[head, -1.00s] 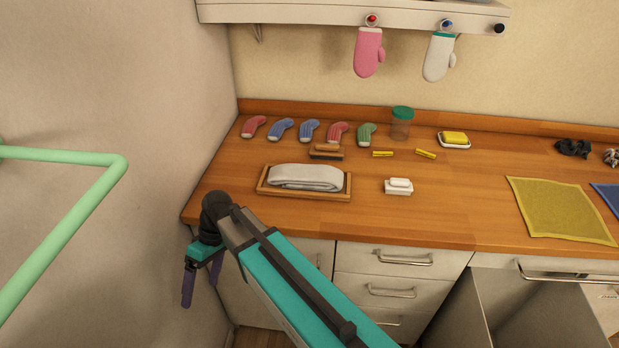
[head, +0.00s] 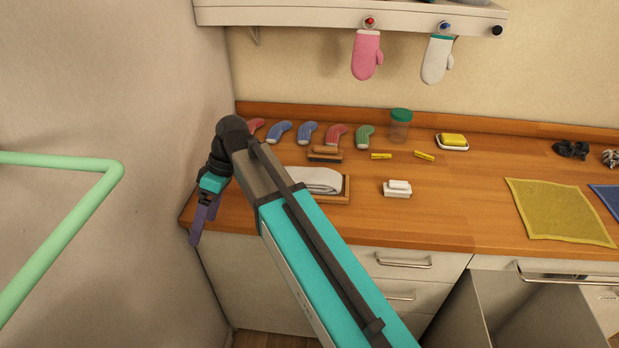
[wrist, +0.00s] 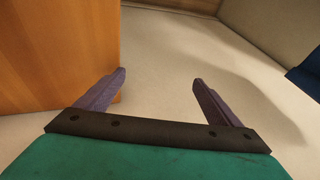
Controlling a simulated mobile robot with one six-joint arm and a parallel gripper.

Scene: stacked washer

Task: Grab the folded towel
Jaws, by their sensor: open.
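The folded towel (head: 322,181) is light grey and lies in a shallow wooden tray (head: 346,190) on the wooden counter. My arm hides the left part of the towel and tray in the head view. My gripper (head: 200,232) hangs at the counter's left front corner, left of the tray and apart from the towel. In the wrist view my gripper (wrist: 158,85) has its two purple fingers spread wide with nothing between them. The towel does not show in the wrist view.
A wall stands close left of my gripper. Behind the tray are a brush (head: 324,154), several sock-like items and a jar (head: 400,125). A soap dish (head: 397,189) is to the right. The counter edge (wrist: 118,60) shows in the wrist view. A green rail (head: 70,232) is at left.

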